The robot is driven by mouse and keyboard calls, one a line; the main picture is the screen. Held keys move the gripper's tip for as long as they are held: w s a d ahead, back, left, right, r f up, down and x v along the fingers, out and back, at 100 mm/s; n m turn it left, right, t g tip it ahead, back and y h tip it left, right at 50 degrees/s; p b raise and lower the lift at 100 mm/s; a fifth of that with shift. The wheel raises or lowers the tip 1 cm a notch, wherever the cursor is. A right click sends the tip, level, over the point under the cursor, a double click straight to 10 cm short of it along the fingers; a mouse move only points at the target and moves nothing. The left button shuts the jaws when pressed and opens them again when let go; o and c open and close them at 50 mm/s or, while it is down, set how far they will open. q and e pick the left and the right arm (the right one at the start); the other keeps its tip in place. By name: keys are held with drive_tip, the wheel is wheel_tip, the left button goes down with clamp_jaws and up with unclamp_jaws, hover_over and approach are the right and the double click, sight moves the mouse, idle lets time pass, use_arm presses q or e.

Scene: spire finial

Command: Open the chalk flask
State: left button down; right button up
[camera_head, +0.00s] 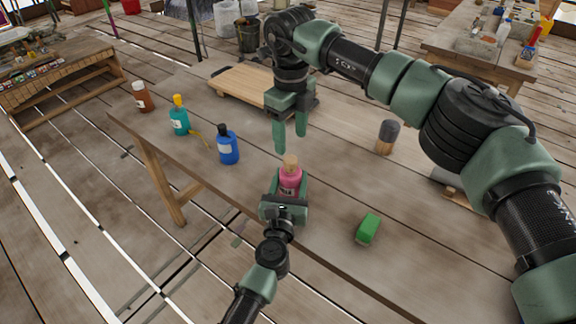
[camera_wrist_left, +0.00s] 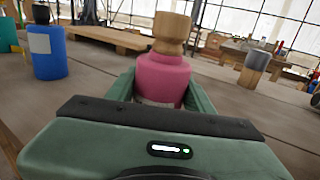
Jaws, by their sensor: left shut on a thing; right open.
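The pink flask (camera_head: 290,183) with a wooden stopper (camera_head: 290,162) stands upright near the front edge of the wooden table. I take it to be the chalk flask. My left gripper (camera_head: 286,188) is shut on the flask's body from the front. In the left wrist view the pink flask (camera_wrist_left: 163,78) sits between my fingers with its stopper (camera_wrist_left: 171,32) in place. My right gripper (camera_head: 291,134) is open and empty, pointing down above and just behind the stopper, apart from it. The lower part of the flask is hidden by my left gripper.
To the left stand a blue bottle (camera_head: 228,146), a teal bottle with a yellow cap (camera_head: 179,118) and a brown bottle (camera_head: 142,97). A green block (camera_head: 367,229) lies to the right. A dark-topped wooden cylinder (camera_head: 387,136) and a wooden board (camera_head: 233,86) are further back.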

sight(291, 159)
drive_tip(key=m, duration=0.1)
drive_tip(key=s+m, duration=0.1)
drive_tip(key=m, duration=0.2)
drive_tip(key=shift+s+a+r+t+h, duration=0.2)
drive_tip(key=shift+a+r+t+h, duration=0.1)
drive_tip(key=shift+t, duration=0.1)
drive_tip(key=s+a+r+m+t, duration=0.1)
drive_tip(key=s+r+m+t, duration=0.2)
drive_tip(key=m, duration=0.7)
drive_tip(key=shift+m+h, duration=0.3)
drive_tip(key=shift+h, duration=0.1)
drive_tip(key=x, duration=1.2)
clamp_jaws()
drive_tip(key=shift+r, duration=0.3)
